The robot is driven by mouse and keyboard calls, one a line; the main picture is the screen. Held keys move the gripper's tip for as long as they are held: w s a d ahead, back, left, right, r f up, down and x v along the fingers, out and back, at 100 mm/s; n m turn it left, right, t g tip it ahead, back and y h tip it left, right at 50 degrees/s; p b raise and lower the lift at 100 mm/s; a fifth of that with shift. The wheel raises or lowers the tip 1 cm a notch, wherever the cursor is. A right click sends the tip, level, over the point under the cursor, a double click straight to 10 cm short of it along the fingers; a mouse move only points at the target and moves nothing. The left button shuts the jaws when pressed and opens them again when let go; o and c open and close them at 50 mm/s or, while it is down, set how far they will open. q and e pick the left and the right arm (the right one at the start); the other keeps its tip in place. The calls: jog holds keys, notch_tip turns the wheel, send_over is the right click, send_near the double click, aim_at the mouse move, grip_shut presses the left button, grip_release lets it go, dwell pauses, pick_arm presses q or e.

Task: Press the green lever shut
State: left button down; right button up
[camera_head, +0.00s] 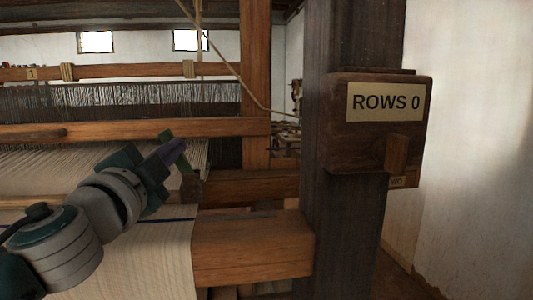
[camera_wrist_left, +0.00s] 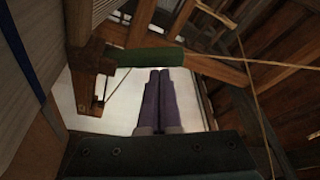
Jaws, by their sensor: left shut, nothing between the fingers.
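The green lever (camera_wrist_left: 150,57) lies across the upper middle of the left wrist view, its left end at a brown wooden block. In the head view a narrow green strip of the lever (camera_head: 187,160) shows just beside the fingers, above the block at the cloth's right edge. My left gripper (camera_head: 179,146) is shut and empty, with purple fingers. In the left wrist view its fingertips (camera_wrist_left: 160,71) are just below the lever; I cannot tell whether they touch it. My right gripper is not in view.
A dark upright post (camera_head: 344,230) stands right of the loom, bearing a wooden box with a "ROWS 0" label (camera_head: 386,102). Striped cloth (camera_head: 150,255) spreads below my left arm, beside a wooden beam (camera_head: 250,250). A cord (camera_head: 235,75) hangs slanting behind.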

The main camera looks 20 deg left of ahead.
pick_arm(q)
jog(key=n+b, duration=0.1)
jog(key=f+n+b, duration=0.1)
jog(key=shift+s+a+f+y+b, duration=0.15)
jog(key=shift+s+a+y+b, duration=0.15)
jog(key=shift+a+y, duration=0.1)
jog(key=shift+a+n+t+b, duration=0.15)
jog(key=shift+n+t+b, duration=0.15)
jog(key=shift+b, duration=0.05)
jog(key=shift+r+p, duration=0.25)
jog(key=shift+p, duration=0.05)
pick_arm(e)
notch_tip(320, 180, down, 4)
